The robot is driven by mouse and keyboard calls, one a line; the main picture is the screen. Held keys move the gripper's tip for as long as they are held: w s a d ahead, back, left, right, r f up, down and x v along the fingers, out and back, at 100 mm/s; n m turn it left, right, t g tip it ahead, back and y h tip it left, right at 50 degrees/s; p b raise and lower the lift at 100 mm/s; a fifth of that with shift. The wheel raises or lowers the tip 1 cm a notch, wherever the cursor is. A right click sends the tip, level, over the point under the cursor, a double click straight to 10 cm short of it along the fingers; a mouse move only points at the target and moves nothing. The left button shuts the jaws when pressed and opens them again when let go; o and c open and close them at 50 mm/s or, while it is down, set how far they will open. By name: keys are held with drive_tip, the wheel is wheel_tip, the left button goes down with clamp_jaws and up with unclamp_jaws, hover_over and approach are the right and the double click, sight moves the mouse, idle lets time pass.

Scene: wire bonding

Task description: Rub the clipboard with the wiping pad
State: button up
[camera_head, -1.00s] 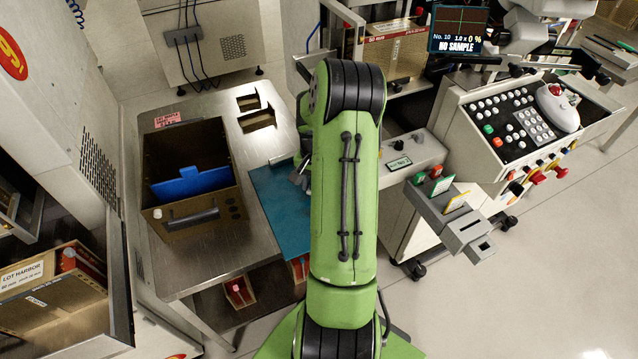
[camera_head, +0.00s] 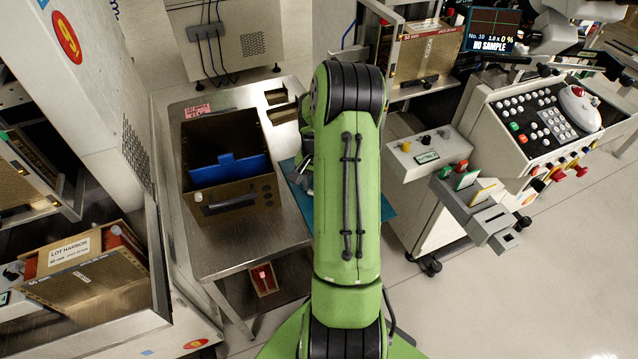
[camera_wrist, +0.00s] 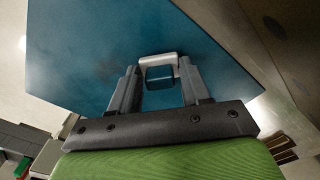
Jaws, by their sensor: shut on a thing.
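A flat blue board with a raised tab (camera_head: 230,168), perhaps the clipboard, stands inside an open brown box (camera_head: 240,200) on the steel table. My gripper (camera_wrist: 160,90) points down over a teal mat (camera_wrist: 90,50). Its fingers are shut on a small piece with a pale grey bracket (camera_wrist: 158,58) and a dark teal face, likely the wiping pad. Whether it touches the mat is unclear. In the head view the gripper (camera_head: 303,178) is mostly hidden behind my arm, just right of the box. The mat (camera_head: 299,205) is largely covered by my arm there.
The steel table (camera_head: 215,255) has bare metal in front of the box. Small brown holders (camera_head: 282,112) stand at its back. A console (camera_head: 535,125) with buttons and a grey bracket (camera_head: 485,215) is on the right. A cabinet with a box labelled LOT HARBOR (camera_head: 75,250) is on the left.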

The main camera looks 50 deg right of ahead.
drive_tip(key=r, duration=0.1)
drive_tip(key=r+p, duration=0.1)
drive_tip(key=r, duration=0.1)
drive_tip(key=shift+s+d, duration=0.1)
drive_tip(key=shift+d, duration=0.2)
drive_tip(key=shift+r+p, duration=1.95)
drive_tip(key=shift+r, duration=0.5)
drive_tip(key=shift+a+f, duration=0.1)
